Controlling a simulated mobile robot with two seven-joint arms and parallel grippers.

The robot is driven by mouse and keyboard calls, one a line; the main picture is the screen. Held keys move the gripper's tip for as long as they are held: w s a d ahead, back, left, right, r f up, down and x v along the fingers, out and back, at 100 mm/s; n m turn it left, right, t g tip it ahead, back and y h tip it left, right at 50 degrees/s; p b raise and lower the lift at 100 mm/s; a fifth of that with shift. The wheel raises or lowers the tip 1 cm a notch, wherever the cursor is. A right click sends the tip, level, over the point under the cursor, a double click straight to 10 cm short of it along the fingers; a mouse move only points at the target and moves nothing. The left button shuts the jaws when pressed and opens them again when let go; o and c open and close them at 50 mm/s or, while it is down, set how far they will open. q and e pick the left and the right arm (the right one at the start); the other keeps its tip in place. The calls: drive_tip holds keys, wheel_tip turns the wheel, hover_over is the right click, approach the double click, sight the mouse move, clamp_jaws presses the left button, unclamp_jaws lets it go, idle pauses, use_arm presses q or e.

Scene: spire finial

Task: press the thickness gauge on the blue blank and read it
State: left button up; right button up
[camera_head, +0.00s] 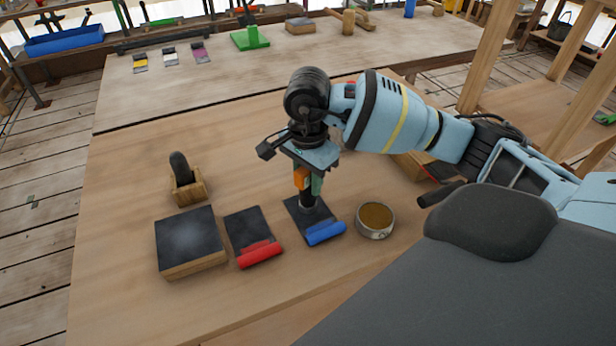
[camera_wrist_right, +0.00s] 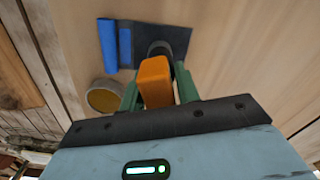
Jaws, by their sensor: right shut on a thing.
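The blue blank (camera_head: 325,233) is a dark sheet with a blue strip along its front edge, lying flat on the table. It also shows in the wrist view (camera_wrist_right: 109,44). My right gripper (camera_head: 309,184) is shut on the thickness gauge (camera_head: 300,178), an orange body with a dark round foot. The gauge stands upright over the dark sheet. Its foot appears to be on the sheet, though I cannot tell how firmly. In the wrist view the orange gauge (camera_wrist_right: 155,80) sits between the green fingers. No readout shows. My left gripper is not in view.
A red-edged blank (camera_head: 258,254) lies to the left, beside a dark-topped block (camera_head: 190,240). A wooden holder (camera_head: 189,190) with a black handle stands behind it. A round tin (camera_head: 375,220) is just right of the blue blank. The table's front left is clear.

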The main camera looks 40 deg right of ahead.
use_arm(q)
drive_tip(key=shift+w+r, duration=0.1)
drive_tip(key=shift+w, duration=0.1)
